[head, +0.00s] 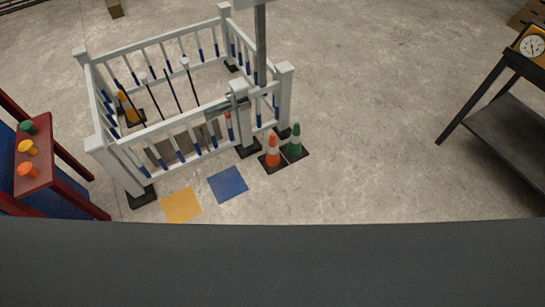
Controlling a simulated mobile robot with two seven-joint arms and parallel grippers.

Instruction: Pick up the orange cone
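An orange cone (272,151) with a white band stands upright on a dark square base on the concrete floor, just outside the front right corner of a white fence. A green cone (295,142) with a pale band stands close beside it on the right. Another orange-yellow cone (127,109) is inside the fenced area at the left, partly hidden by the slats. Neither of my grippers is in view.
The white fence (240,115) encloses a pen, with a grey post (260,45) at its right side. Yellow (181,205) and blue (228,184) floor squares lie in front. A red stand (40,155) with coloured knobs is left; a dark table (500,115) is right. Floor between is clear.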

